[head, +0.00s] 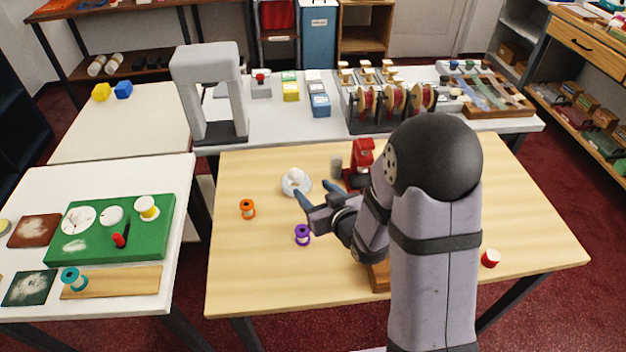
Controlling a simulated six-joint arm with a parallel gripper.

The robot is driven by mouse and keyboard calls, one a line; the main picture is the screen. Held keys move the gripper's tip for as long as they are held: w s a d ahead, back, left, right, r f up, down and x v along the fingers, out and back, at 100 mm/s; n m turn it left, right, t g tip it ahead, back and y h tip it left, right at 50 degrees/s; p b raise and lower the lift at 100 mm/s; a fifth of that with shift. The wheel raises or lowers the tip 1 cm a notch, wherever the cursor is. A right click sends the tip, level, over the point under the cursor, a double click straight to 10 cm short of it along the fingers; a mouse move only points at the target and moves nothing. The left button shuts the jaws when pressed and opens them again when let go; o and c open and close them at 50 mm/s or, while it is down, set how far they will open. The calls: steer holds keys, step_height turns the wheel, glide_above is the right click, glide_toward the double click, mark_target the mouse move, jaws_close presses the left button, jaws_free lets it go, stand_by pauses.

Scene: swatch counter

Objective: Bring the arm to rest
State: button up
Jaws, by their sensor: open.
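My gripper (316,194) is in the head view, above the middle of the light wooden table (250,275). Its two blue-grey fingers are spread apart and point to the left, with nothing seen between them. Near the fingertips is a white rounded object (295,180). A purple spool (302,236) stands just below the gripper in the picture, and an orange spool (248,209) stands farther left. My arm reaches in from the right front and hides part of the table. I cannot tell the gripper's exact height.
A red device (361,160) stands behind my wrist, beside a small grey cylinder (336,167). A red spool (491,258) is right of my arm. A wooden piece (379,279) is partly hidden. A grey arch (209,90) stands behind. The table's left front is clear.

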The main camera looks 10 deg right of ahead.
steer(key=s+d+g+h, duration=0.1)
steer(key=s+d, duration=0.1)
steer(key=s+d+f+m+g+h+p, duration=0.1)
steer(key=s+d+g, duration=0.1)
steer(key=shift+d+f+g+h, duration=0.2)
steer(key=shift+g+h, duration=0.1)
steer(key=shift+h, duration=0.1)
steer(key=s+d+r+m+g+p, duration=0.1)
steer(key=s+g, duration=0.3)
steer(key=s, duration=0.6)
steer(key=s+d+r+m+g+h+p, duration=0.1)
steer(key=s+g, duration=0.4)
steer(key=s, duration=0.6)
steer(key=shift+s+d+r+m+p, duration=0.2)
steer(key=shift+d+r+m+p, duration=0.15)
steer(key=shift+r+p, duration=0.25)
steer(key=shift+r, duration=0.1)
